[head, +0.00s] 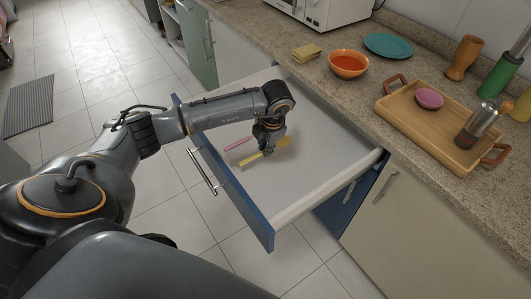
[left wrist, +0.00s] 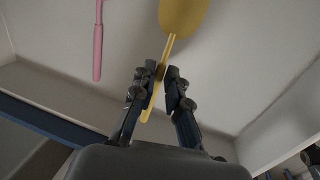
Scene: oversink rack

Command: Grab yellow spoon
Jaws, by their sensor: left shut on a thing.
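The yellow spoon (head: 284,143) is in the open drawer, across the left gripper's tips. In the left wrist view its wide yellow head (left wrist: 183,14) is beyond the fingers and its thin handle runs back between them. My left gripper (head: 265,150) reaches down into the drawer and is shut on the spoon's handle; its fingers (left wrist: 163,72) also show in the left wrist view. I cannot tell whether the spoon is off the drawer floor. My right gripper is not in view.
A pink utensil (head: 238,144) lies in the drawer beside the spoon. The open drawer (head: 317,190) has raised walls and a blue front. On the counter above are an orange bowl (head: 348,64), a teal plate (head: 388,45), yellow sponges (head: 306,53) and a wooden tray (head: 407,119).

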